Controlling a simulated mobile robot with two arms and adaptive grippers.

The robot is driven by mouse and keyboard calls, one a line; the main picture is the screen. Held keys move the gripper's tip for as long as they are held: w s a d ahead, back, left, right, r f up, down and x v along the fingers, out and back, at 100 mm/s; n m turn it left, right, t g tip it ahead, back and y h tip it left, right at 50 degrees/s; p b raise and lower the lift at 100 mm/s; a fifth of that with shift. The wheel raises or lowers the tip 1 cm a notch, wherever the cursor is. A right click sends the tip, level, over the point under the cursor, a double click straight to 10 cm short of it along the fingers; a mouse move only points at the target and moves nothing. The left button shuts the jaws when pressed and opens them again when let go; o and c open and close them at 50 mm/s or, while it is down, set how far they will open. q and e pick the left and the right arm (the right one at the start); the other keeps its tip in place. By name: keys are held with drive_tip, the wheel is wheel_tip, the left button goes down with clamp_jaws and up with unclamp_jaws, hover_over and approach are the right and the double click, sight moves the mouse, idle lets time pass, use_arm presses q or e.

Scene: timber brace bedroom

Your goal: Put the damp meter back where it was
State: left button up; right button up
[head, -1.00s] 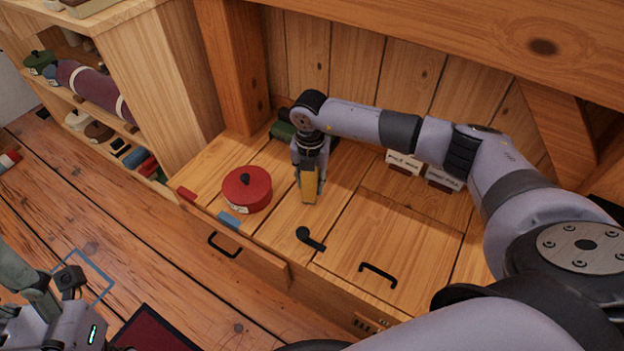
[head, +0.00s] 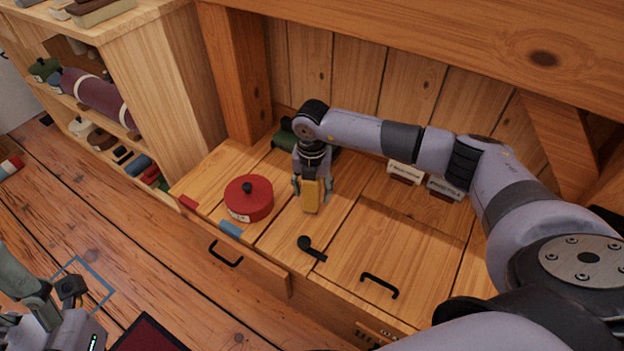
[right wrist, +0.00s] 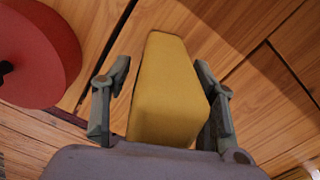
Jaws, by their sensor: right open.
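The damp meter, as I take it, is a yellow block-shaped thing (head: 311,196) on the wooden bench top (head: 350,225), behind the black latch-like piece. It also shows in the right wrist view (right wrist: 168,90), between the fingers. My right gripper (head: 312,188) points down over it, open, one finger on each side. In the right wrist view, a gap shows at the left finger; the right finger is close, and I cannot tell if it touches. The meter's underside is hidden.
A red lidded pot (head: 249,198) stands close left of the meter; it also shows in the right wrist view (right wrist: 38,55). A black latch-like piece (head: 312,248) lies in front. Small labelled blocks (head: 405,172) stand behind. A shelf unit (head: 150,95) is at left. The right bench top is clear.

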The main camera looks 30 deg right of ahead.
wheel_tip(320, 180, up, 6)
drive_tip(key=shift+r+p, duration=0.1)
drive_tip(key=shift+p, duration=1.1)
wheel_tip(320, 180, up, 6)
drive_tip(key=shift+f+p, duration=0.2)
drive_tip(key=shift+p, duration=0.7)
drive_tip(key=shift+r, duration=0.15)
use_arm(q)
drive_tip(key=w+d+f+g+y, duration=0.2)
drive_tip(key=w+f+g+y, duration=0.1)
drive_tip(key=w+f+g, duration=0.8)
drive_tip(key=w, duration=0.3)
drive_tip(key=shift+d, duration=0.1)
